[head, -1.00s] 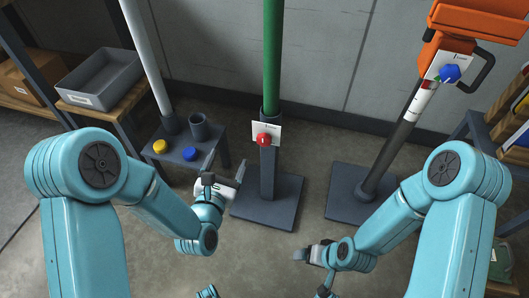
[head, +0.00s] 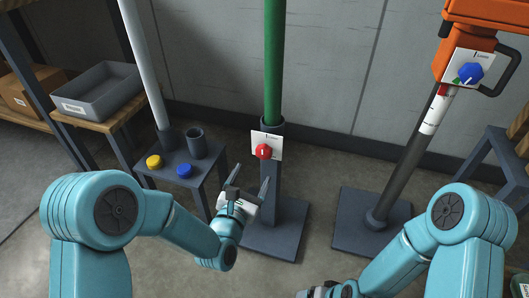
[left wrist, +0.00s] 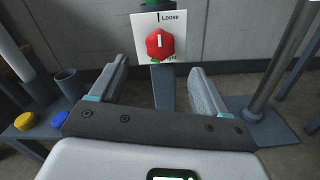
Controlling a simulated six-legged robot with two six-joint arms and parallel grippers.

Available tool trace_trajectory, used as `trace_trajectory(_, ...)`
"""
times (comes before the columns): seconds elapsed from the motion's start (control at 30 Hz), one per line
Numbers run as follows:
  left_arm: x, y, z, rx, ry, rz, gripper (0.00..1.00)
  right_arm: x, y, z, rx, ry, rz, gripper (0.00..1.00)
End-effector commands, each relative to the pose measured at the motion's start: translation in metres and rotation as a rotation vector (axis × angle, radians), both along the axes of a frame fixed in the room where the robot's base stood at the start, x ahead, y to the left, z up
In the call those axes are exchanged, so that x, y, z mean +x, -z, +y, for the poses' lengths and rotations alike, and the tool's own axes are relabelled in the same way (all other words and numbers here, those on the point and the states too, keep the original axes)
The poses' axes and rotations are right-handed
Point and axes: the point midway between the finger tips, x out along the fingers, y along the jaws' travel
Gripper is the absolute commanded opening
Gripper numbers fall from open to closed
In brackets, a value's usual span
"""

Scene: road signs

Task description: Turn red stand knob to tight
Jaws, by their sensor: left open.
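The red knob (head: 263,151) sits on a white plate (head: 267,139) on the dark stand (head: 271,205) that holds a green pole (head: 274,60). In the left wrist view the red knob (left wrist: 160,44) has a white pointer line facing up toward the word "Loose"; the lower word is partly hidden by the knob. My left gripper (head: 249,182) is open and empty, below and a little left of the knob, apart from it. In the left wrist view its two fingers (left wrist: 157,88) stand apart below the knob. My right gripper (head: 318,292) is partly in view at the bottom edge; its jaws are unclear.
A small table (head: 205,172) at left holds a yellow knob (head: 153,162), a blue knob (head: 184,171) and a cup (head: 196,142). An orange stand (head: 470,45) with a blue knob (head: 470,73) is at right. Floor between the stands is free.

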Motion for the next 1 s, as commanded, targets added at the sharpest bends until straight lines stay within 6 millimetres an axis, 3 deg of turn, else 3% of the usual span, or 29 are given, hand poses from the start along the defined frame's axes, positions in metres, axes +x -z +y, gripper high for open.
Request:
trace_trajectory(0.2,0.051,0.0,-0.019,0.001,-0.001,-0.001,0.76,0.0,0.0,0.0,0.0,0.0,0.0,0.84)
trace_trajectory(0.4,0.086,0.001,-0.03,0.001,-0.001,-0.001,0.76,0.0,0.0,0.0,0.0,0.0,0.0,0.84)
trace_trajectory(0.6,0.102,0.001,-0.035,0.0,0.0,0.001,0.76,0.0,0.0,0.0,0.0,0.0,0.0,0.84)
trace_trajectory(0.9,0.104,0.0,-0.036,0.0,0.0,0.001,0.76,0.0,0.0,0.0,0.0,0.0,0.0,0.84)
trace_trajectory(0.93,0.104,0.0,-0.036,0.0,0.0,0.001,0.69,0.0,0.0,0.0,0.0,0.0,0.0,0.84)
trace_trajectory(1.0,0.104,0.0,-0.036,0.0,0.0,0.001,0.46,0.0,0.0,0.0,0.0,0.0,0.0,0.84)
